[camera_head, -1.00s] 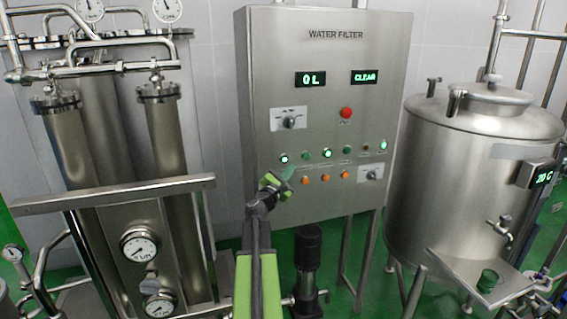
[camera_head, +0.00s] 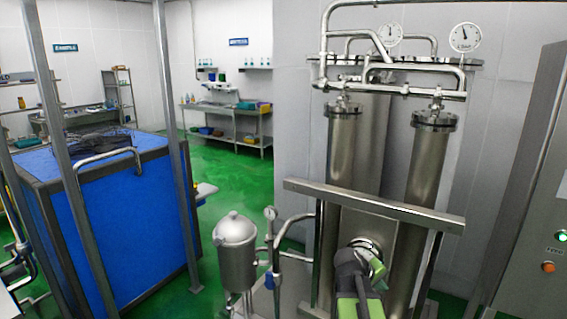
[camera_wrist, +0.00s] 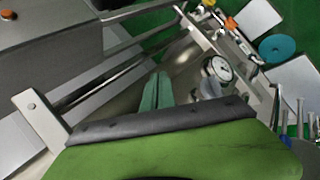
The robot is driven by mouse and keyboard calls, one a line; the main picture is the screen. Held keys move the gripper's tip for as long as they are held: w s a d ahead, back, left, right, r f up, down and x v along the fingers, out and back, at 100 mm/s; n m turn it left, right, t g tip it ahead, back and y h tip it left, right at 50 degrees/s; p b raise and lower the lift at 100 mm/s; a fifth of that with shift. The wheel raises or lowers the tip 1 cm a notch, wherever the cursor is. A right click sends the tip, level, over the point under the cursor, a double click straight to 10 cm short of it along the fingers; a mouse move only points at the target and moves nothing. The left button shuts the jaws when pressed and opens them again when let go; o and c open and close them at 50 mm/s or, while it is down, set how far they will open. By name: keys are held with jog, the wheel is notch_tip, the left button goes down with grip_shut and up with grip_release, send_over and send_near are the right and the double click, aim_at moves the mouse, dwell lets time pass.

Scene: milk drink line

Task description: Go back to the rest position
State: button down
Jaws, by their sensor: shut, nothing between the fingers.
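In the wrist view the green fingers (camera_wrist: 156,92) lie together, shut, pointing towards the filter frame. No object is between them. The steel control cabinet (camera_head: 540,200) shows only in part at the right edge of the head view.
Filter columns (camera_head: 343,190) with a crossbar (camera_head: 380,207) stand close before my arm. A small steel vessel (camera_head: 236,245) stands left of them. A blue box (camera_head: 130,215) with a metal frame is further left. Green floor (camera_head: 222,180) is open between them towards the back shelves.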

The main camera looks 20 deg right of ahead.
jog(key=a+f+y, duration=0.2)
jog(key=a+y, duration=0.1)
jog(key=a, duration=1)
jog(key=s+a+f+y, duration=0.1)
jog(key=a+f+y, duration=0.1)
jog(key=a, duration=1)
jog(key=a+f+g+y, duration=0.1)
jog(key=a+f+y, duration=0.1)
jog(key=a, duration=1.1)
jog(key=shift+s+a+f+y, duration=0.2)
jog(key=shift+a+f+y, duration=0.15)
jog(key=shift+y, duration=0.55)
